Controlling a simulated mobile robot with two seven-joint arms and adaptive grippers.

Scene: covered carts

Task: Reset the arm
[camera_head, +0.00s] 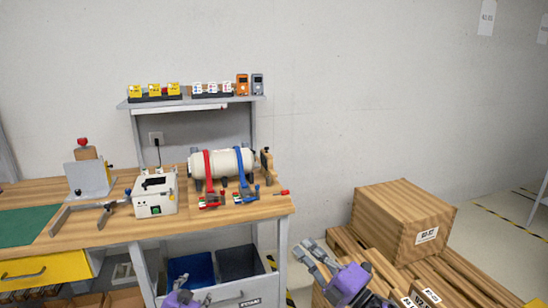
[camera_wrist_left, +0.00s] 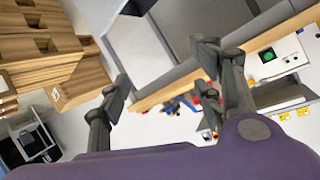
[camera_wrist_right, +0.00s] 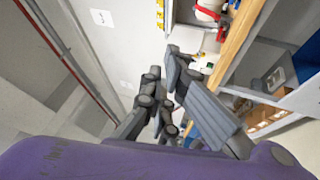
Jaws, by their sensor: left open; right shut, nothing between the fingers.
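My left gripper (camera_head: 205,298) is only partly in the head view, low at the bottom edge in front of the workbench drawer. In the left wrist view its two dark fingers (camera_wrist_left: 168,82) stand wide apart with nothing between them. My right gripper (camera_head: 312,254) shows at the bottom of the head view, right of the bench and in front of the wooden crates. In the right wrist view its fingers (camera_wrist_right: 166,78) are close together and hold nothing. Both purple wrists show; most of each arm is out of view.
The wooden workbench (camera_head: 100,238) carries a white device (camera_head: 155,196), a cylinder with red and blue straps (camera_head: 225,163) and a clamp stand (camera_head: 90,178). A shelf (camera_head: 190,102) above holds small boxes. Wooden crates (camera_head: 400,222) stand at the right.

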